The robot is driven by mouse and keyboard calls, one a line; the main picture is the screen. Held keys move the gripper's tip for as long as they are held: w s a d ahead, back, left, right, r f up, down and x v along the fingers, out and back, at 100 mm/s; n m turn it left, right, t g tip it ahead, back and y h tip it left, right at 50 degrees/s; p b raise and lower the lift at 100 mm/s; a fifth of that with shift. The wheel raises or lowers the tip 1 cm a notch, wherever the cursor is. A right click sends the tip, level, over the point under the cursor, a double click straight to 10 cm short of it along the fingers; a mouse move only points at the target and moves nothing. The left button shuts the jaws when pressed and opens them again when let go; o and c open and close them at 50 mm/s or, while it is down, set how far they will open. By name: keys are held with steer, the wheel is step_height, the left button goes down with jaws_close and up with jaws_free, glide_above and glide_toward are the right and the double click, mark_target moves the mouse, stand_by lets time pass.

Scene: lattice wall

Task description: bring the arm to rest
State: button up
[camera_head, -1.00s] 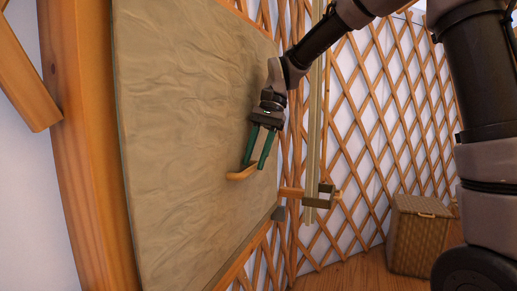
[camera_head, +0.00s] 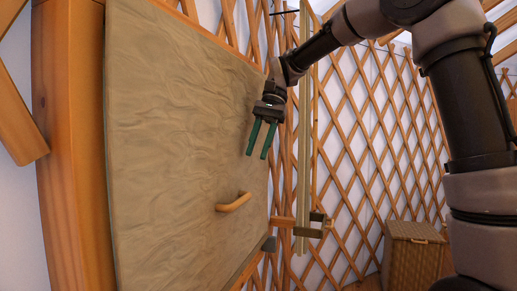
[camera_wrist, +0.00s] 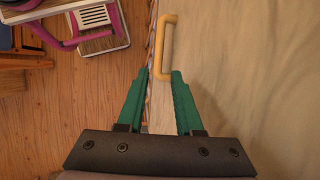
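My gripper (camera_head: 257,154) hangs in front of the beige, wrinkled-looking door panel (camera_head: 180,130), with its green fingers pointing down. The fingers are spread with nothing between them. The door's wooden handle (camera_head: 234,202) is below the fingertips, apart from them. In the wrist view my gripper (camera_wrist: 160,75) shows its two green fingers apart, and the yellowish handle (camera_wrist: 167,48) lies beyond the tips. My arm reaches across from the upper right.
A wooden door frame post (camera_head: 70,150) stands at left. A lattice wall (camera_head: 375,130) runs behind, with a wooden latch-like piece (camera_head: 310,228) beside the door. A wicker basket (camera_head: 412,255) stands at lower right. Pink and white furniture (camera_wrist: 95,18) is at upper left in the wrist view.

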steer(key=s+d+f+t, duration=0.2)
steer(key=s+d+t, duration=0.3)
steer(key=d, duration=0.8)
steer(key=s+d+f+t+h, duration=0.1)
steer(key=s+d+t, duration=0.4)
steer(key=d, duration=0.8)
steer(key=s+f, duration=0.1)
steer(key=s, duration=0.1)
steer(key=shift+s+m+t+h, duration=0.3)
steer(key=shift+m+t, duration=0.1)
